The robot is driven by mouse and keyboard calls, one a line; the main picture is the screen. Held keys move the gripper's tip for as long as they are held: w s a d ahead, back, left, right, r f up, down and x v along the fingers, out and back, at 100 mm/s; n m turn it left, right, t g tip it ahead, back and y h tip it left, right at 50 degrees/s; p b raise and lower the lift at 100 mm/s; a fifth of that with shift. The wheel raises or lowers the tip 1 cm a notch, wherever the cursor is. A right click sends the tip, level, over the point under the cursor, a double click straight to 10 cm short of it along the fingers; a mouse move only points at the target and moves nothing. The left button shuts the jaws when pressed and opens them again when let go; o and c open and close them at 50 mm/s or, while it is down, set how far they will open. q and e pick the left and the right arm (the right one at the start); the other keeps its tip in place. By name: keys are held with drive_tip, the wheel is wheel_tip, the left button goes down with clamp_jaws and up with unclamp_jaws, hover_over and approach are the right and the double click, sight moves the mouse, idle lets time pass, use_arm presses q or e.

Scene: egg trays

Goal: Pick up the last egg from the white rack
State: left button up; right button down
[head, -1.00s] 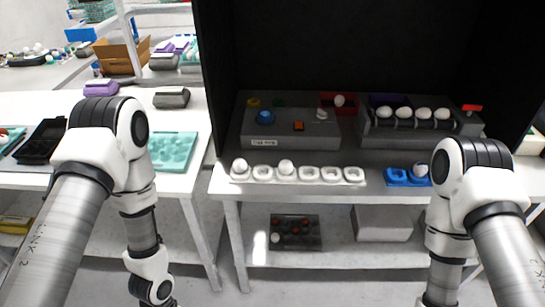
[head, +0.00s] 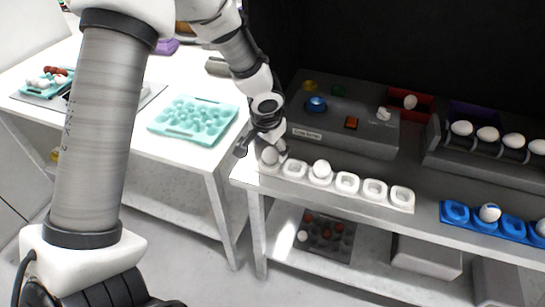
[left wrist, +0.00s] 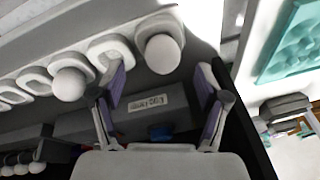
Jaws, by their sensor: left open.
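The white rack (head: 345,193) is a row of cups along the shelf's front edge. It holds two white eggs: one egg (head: 270,156) in the leftmost cup and another egg (head: 321,169) in the third cup. My left gripper (head: 262,150) is at the rack's left end, beside the leftmost egg and partly in front of it. In the left wrist view the gripper (left wrist: 162,100) is open with nothing between its fingers; the leftmost egg (left wrist: 163,53) is just beyond the fingertips and the other egg (left wrist: 69,84) is to the left. My right gripper is out of view.
A grey control box (head: 345,130) stands close behind the rack. A blue rack (head: 485,222) with white eggs is to the right, and a grey roller stand (head: 470,160) with several eggs is behind it. A teal tray (head: 193,120) lies on the left table.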

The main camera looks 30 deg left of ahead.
sight(270, 150)
use_arm(q)
drive_tip(key=x, duration=0.4)
drive_tip(key=shift+w+r, duration=0.1)
drive_tip(key=shift+w, duration=0.1)
drive_tip(key=shift+a+f, duration=0.15)
drive_tip(key=shift+f, duration=0.15)
drive_tip(key=shift+s+a, duration=0.1)
drive_tip(key=c, duration=0.7)
drive_tip(key=shift+c, duration=0.3)
drive_tip(key=shift+r, duration=0.2)
